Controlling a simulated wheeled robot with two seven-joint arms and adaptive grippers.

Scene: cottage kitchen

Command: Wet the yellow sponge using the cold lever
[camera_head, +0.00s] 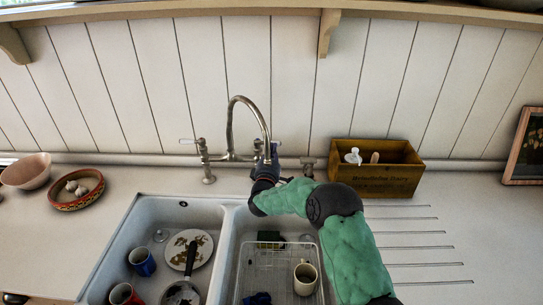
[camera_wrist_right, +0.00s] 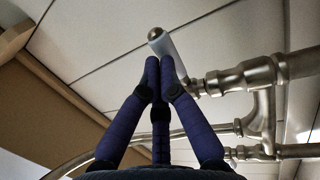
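A curved metal tap (camera_head: 232,125) stands behind the double sink. Its left lever (camera_head: 187,141) has a white handle. My right gripper (camera_head: 270,158) is at the right side of the tap and hides the lever there in the head view. In the wrist view, my right gripper's dark blue fingers (camera_wrist_right: 158,68) are drawn together at the tips, with nothing seen between them. A white lever handle with a metal end (camera_wrist_right: 162,42) lies just beyond and right of the tips; I cannot tell if they touch it. I cannot make out the yellow sponge. My left gripper is not in view.
A wire rack (camera_head: 284,262) with a cream mug (camera_head: 305,278) fills the right basin. The left basin holds a plate (camera_head: 189,250), a blue mug (camera_head: 142,261) and a red mug (camera_head: 124,294). A wooden box (camera_head: 378,181) stands right of the tap.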

